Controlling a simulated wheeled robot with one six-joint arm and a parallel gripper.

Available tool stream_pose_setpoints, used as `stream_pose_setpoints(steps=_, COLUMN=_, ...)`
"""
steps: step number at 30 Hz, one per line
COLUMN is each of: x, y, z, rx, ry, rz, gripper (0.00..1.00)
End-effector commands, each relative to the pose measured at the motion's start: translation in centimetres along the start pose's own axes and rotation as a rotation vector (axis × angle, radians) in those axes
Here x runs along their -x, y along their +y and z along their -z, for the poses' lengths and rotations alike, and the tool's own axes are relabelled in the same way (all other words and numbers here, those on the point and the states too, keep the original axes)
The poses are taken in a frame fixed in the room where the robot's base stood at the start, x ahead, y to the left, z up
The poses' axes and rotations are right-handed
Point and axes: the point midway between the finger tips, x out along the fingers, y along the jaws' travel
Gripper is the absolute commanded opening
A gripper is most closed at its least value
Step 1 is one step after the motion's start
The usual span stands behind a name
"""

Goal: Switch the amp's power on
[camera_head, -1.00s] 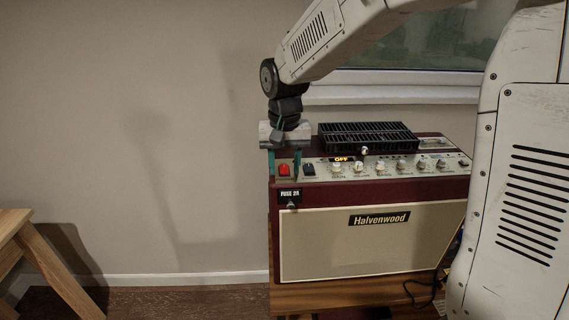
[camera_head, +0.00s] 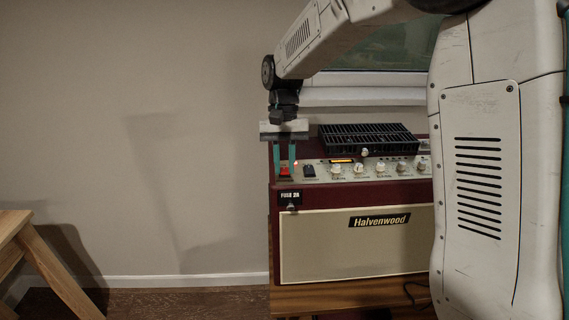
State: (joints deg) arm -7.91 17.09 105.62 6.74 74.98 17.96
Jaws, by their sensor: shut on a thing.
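The amp (camera_head: 350,245) is a maroon cabinet with a cream front marked "Halvenwood", at centre right in the head view. Its red rocker switch (camera_head: 285,171) is at the left end of the control panel. My gripper (camera_head: 284,167) points down there, with its green fingers shut on the red switch from left and right. The fingers partly hide the switch, so its tilt cannot be told. A small red glow shows beside the right finger. The small display (camera_head: 341,160) glows orange, but its text cannot be read.
A black switch (camera_head: 308,171) sits just right of the red one. Several knobs (camera_head: 359,169) follow. A black ribbed unit (camera_head: 368,139) lies on top of the amp. A fuse holder (camera_head: 290,207) is below. A wooden stool (camera_head: 45,265) stands at left.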

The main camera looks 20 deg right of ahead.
Motion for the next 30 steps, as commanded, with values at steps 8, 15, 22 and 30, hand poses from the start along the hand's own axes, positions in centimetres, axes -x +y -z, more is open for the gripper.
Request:
stream_pose_setpoints(steps=8, x=0.1, y=0.0, z=0.0, rx=0.001, ry=-0.003, rz=0.001, gripper=0.00)
stream_pose_setpoints(steps=15, x=0.0, y=0.0, z=0.0, rx=0.000, ry=-0.003, rz=0.000, gripper=0.42)
stream_pose_setpoints(steps=22, x=0.8, y=0.0, z=0.1, rx=0.000, ry=-0.001, rz=0.001, gripper=0.42)
stream_pose_setpoints(steps=30, x=5.2, y=0.0, z=0.1, rx=0.000, ry=-0.001, rz=0.002, gripper=0.42)
